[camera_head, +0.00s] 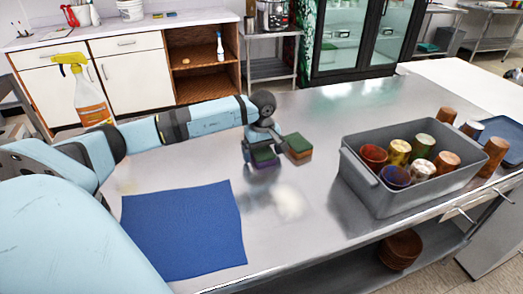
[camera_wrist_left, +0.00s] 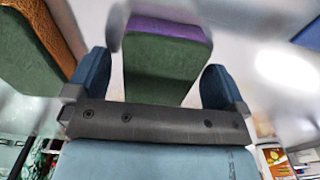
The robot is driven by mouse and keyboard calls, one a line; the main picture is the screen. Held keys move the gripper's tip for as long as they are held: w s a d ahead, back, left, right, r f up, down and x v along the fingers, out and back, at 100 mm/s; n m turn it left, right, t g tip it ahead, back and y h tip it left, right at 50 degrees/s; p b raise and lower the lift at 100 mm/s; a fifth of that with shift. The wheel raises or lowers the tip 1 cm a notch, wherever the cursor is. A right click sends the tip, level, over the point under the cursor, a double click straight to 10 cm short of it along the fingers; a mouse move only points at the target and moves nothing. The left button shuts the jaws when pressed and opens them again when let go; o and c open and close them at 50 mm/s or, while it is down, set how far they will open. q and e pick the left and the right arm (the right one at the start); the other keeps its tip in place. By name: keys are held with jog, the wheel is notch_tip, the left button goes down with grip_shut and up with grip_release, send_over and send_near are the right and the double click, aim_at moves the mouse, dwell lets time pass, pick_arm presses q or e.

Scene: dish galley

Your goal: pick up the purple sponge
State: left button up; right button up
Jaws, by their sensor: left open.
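The purple sponge (camera_head: 263,158), with a dark green scouring side, lies on the metal counter in the head view. In the left wrist view the purple sponge (camera_wrist_left: 163,66) shows its green face with a purple edge at the far end. My left gripper (camera_head: 261,148) is at the sponge, partly covering it in the head view. In the left wrist view its two blue fingertips (camera_wrist_left: 157,84) are spread, one on each side of the sponge. Whether they touch it cannot be told. My right gripper is in neither view.
An orange sponge (camera_head: 299,149) with a green top lies close to the right. A blue cloth (camera_head: 185,232) lies at the front left. A grey bin (camera_head: 397,197) with several cups stands to the right. A yellow-topped spray bottle (camera_head: 88,98) stands at the left. The counter behind the sponges is clear.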

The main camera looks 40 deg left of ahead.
aim_at(262, 151)
pick_arm(q)
jog(key=c, duration=1)
jog(key=shift+r, duration=0.1)
notch_tip(262, 151, up, 20)
jog(key=shift+p, duration=0.4)
